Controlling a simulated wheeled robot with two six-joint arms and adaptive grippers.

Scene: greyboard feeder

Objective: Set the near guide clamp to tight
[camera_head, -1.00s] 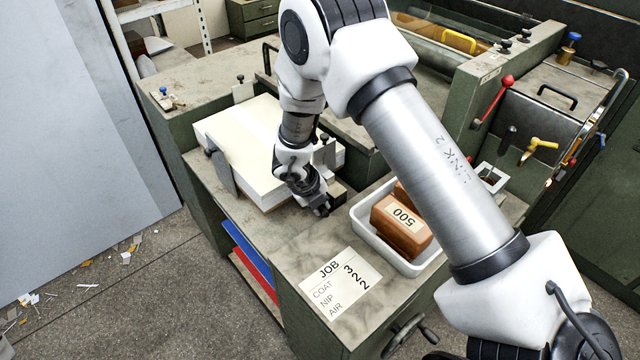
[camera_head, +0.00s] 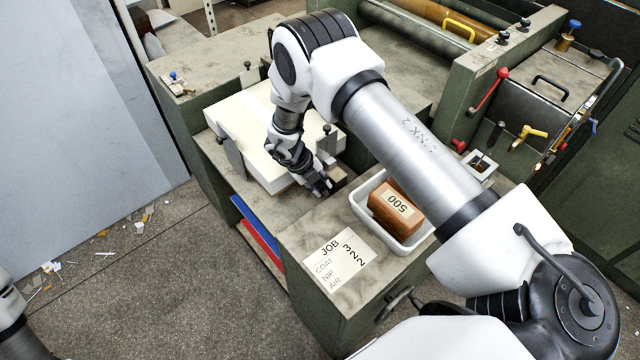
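My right gripper (camera_head: 322,189) points down at the near right corner of the cream board stack (camera_head: 250,135), beside a small tan block (camera_head: 338,178). It is dark and small, and I cannot tell whether its fingers are open or shut or touch anything. An upright grey guide plate (camera_head: 232,155) stands at the stack's left side. Another guide with a dark knob (camera_head: 326,129) stands at its right side, partly behind my wrist. I cannot make out the near guide clamp's setting. My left gripper is not in view.
A white tray (camera_head: 362,212) with a brown block marked 500 (camera_head: 396,207) sits right of my gripper. A job card (camera_head: 335,262) lies on the near bench top. Red (camera_head: 488,90) and yellow (camera_head: 528,132) handles are on the machine at right. Paper scraps litter the floor at left.

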